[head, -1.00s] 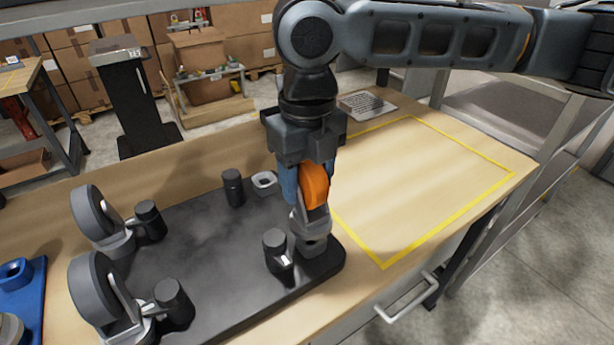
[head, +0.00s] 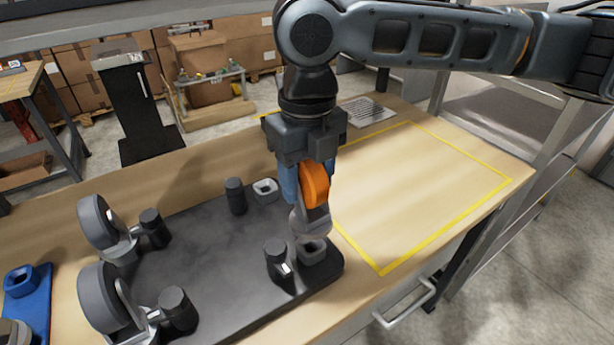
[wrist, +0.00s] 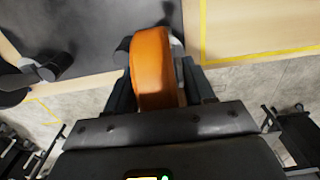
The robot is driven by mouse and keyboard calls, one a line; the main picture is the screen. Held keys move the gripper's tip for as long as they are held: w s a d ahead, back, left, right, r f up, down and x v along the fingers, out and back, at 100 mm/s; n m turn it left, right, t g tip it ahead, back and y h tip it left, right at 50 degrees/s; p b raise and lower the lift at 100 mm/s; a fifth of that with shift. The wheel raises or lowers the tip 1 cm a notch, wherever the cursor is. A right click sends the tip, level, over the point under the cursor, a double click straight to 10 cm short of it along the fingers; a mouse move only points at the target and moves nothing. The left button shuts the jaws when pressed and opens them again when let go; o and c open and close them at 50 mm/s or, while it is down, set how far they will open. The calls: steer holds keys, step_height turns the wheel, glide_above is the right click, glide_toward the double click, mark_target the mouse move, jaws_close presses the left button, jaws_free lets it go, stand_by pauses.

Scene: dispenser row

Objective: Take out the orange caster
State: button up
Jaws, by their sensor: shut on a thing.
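The orange caster (head: 315,184) has an orange wheel and a grey metal fork. My gripper (head: 303,180) is shut on it from above, with blue fingers at its sides. The caster is upright, and its lower end is at or just above a grey square socket (head: 312,252) at the right corner of the dark plate (head: 215,262). I cannot tell whether its stem is fully clear of the socket. In the wrist view the orange wheel (wrist: 153,68) fills the space between the fingers.
Two grey casters (head: 100,222) (head: 104,297) stand at the plate's left side. Black knobbed clamps (head: 277,252) (head: 235,195) stand beside the sockets. Another socket (head: 265,190) is empty. A yellow-outlined area (head: 425,185) on the bench is clear. A blue holder (head: 25,295) is at far left.

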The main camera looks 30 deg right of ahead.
steer(key=shift+r+p, duration=0.45)
steer(key=shift+r, duration=1.3)
